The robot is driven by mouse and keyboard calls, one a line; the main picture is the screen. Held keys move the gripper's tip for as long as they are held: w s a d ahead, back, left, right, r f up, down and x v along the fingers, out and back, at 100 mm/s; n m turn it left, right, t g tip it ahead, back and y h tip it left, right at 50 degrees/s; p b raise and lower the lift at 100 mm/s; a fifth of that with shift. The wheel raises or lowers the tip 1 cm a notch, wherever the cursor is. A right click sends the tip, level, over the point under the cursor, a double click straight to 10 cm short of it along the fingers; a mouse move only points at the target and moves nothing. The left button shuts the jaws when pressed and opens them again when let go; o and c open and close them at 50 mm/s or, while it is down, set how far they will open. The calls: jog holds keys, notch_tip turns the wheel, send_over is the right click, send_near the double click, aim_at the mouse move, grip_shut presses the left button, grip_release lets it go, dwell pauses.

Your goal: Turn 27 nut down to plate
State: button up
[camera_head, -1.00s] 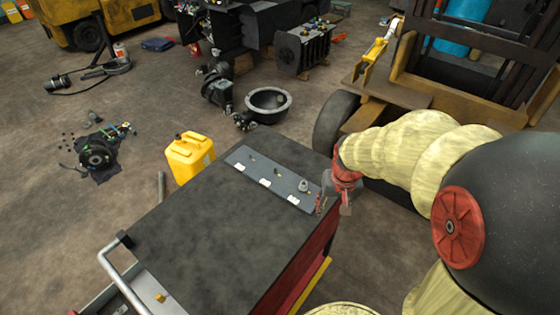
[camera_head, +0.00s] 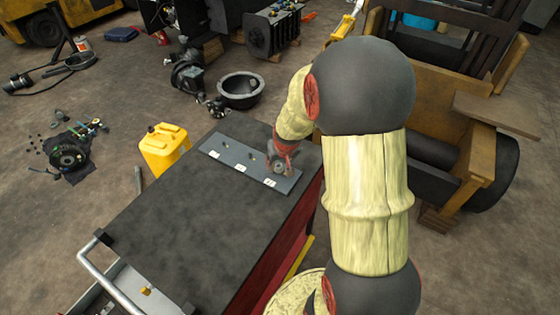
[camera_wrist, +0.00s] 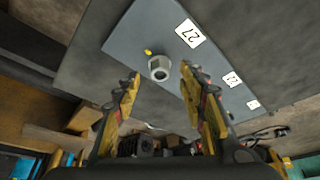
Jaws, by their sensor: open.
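A grey plate (camera_head: 225,150) lies on the dark cart top, with white labels along its near edge. In the wrist view the plate (camera_wrist: 135,35) carries a label reading 27 (camera_wrist: 188,33), and a pale hex nut (camera_wrist: 160,73) with a round hole stands beside it. A small yellow piece (camera_wrist: 148,52) sits by the nut. My gripper (camera_wrist: 161,80) is open, with one finger on each side of the nut; I cannot tell whether they touch it. In the head view my gripper (camera_head: 283,163) is over the plate's right end and largely hides the nut there.
The cart top (camera_head: 170,215) is bare in front of the plate. A yellow jerrycan (camera_head: 165,150) stands on the floor left of the cart. A black bowl-shaped part (camera_head: 240,90) lies behind it. The forklift (camera_head: 450,120) is at the right.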

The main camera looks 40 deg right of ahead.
aim_at(279, 168)
jog(key=shift+x, duration=1.1)
jog(key=shift+c, duration=0.9)
grip_shut()
jog(key=shift+m+p, duration=0.3)
jog(key=shift+m, duration=0.3)
jog(key=b, duration=0.2)
jog(key=shift+w+f+m+h+b, duration=0.1)
jog(key=shift+f+m+h+b, duration=0.2)
jog(key=shift+f+b, duration=0.05)
jog(key=shift+a+m+g+b, duration=0.1)
jog(key=shift+m+g+b, duration=0.2)
jog(key=shift+b, duration=0.95)
jog(key=shift+b, duration=0.6)
